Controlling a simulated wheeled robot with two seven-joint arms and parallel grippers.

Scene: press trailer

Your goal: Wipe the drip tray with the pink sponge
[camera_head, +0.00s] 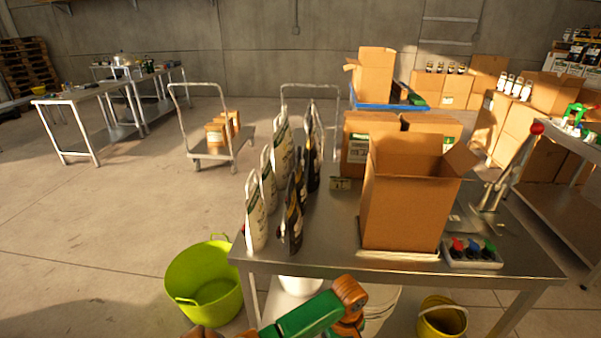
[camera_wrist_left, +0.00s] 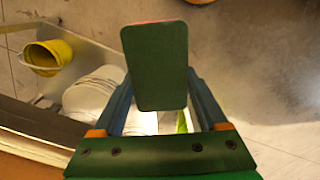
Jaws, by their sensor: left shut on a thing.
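In the left wrist view my left gripper (camera_wrist_left: 160,88) is shut on a block with a dark green face (camera_wrist_left: 158,65) and a thin pink-red strip along its top edge. I take it to be the pink sponge, seen from its green side. In the head view a green and orange arm link of mine shows at the bottom, but no gripper jaws show. I cannot pick out the drip tray for certain; a flat metal area (camera_head: 460,222) lies by a lever with a red knob (camera_head: 537,128) at the table's right. My right gripper is not in view.
The steel table (camera_head: 330,245) holds an open cardboard box (camera_head: 405,205), several standing bags (camera_head: 255,210) and a tray of coloured caps (camera_head: 470,262). A lime tub (camera_head: 205,285) and a yellow bucket (camera_head: 442,318) stand low.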

